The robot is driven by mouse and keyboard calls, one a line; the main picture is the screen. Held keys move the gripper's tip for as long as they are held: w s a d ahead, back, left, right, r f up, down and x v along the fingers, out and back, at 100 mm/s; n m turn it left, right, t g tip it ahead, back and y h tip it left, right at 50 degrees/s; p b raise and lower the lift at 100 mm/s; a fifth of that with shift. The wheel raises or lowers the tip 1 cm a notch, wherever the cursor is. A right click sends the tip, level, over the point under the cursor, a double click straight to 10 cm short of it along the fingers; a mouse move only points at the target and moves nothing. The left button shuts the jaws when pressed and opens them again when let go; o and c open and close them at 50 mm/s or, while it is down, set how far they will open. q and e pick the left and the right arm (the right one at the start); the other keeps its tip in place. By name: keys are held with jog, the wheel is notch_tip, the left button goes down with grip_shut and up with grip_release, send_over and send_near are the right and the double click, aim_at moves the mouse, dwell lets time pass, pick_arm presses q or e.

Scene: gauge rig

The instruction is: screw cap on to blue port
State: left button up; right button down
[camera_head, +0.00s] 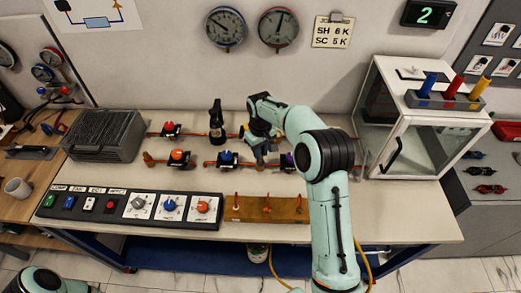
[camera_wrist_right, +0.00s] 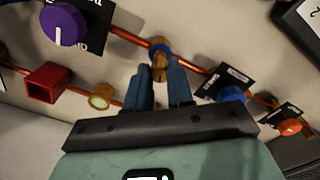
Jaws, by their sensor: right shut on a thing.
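My right gripper (camera_head: 262,152) reaches down over the back middle of the bench, among the pipes and valves. In the right wrist view its two blue-grey fingers (camera_wrist_right: 163,78) are shut on a small brass cap (camera_wrist_right: 160,70). The blue port (camera_wrist_right: 159,47), a blue ring on the copper pipe, is just beyond the fingertips. The cap lines up with it and appears to meet it; I cannot tell whether the threads are engaged. In the head view the arm hides much of the cap and port. My left gripper is out of view.
In the right wrist view a purple knob (camera_wrist_right: 63,24), a red square fitting (camera_wrist_right: 45,82), a yellow-ringed port (camera_wrist_right: 102,95) and a blue knob (camera_wrist_right: 232,95) are nearby. A white glass-fronted cabinet (camera_head: 421,120) stands right.

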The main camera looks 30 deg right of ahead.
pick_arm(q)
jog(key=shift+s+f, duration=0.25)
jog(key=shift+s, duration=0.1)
pick_arm(e)
jog(key=shift+f, duration=0.95)
jog(key=shift+f, duration=0.15)
dwell(0.4)
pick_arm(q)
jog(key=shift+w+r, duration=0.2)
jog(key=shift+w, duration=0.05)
pick_arm(e)
jog(key=m, duration=0.5)
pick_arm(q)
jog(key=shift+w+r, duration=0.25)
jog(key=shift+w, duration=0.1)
pick_arm(e)
jog(key=m, duration=0.5)
